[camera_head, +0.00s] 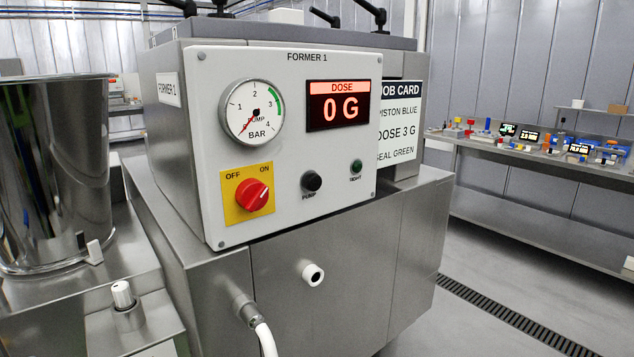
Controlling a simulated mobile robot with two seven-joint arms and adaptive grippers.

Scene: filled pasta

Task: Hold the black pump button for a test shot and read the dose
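The black pump button (311,182) sits low on the FORMER 1 panel (290,215), above the label PUMP. Nothing touches it. The dose display (338,105) reads 0 G in lit digits. The pump gauge (252,112), marked in BAR, has its red needle pointing to the lower left, below the 1. The red rotary switch (252,195) sits on a yellow plate marked OFF and ON; I cannot tell its setting for sure. A small dark green button (356,166) is right of the pump button. Neither of my grippers is in view.
A job card (400,125) reads PISTON BLUE, DOSE 3 G, SEAL GREEN. A white nozzle (312,274) juts from the machine front, with a white hose (265,338) left of it. A steel hopper (55,170) stands left. A bench (540,160) with coloured parts stands right.

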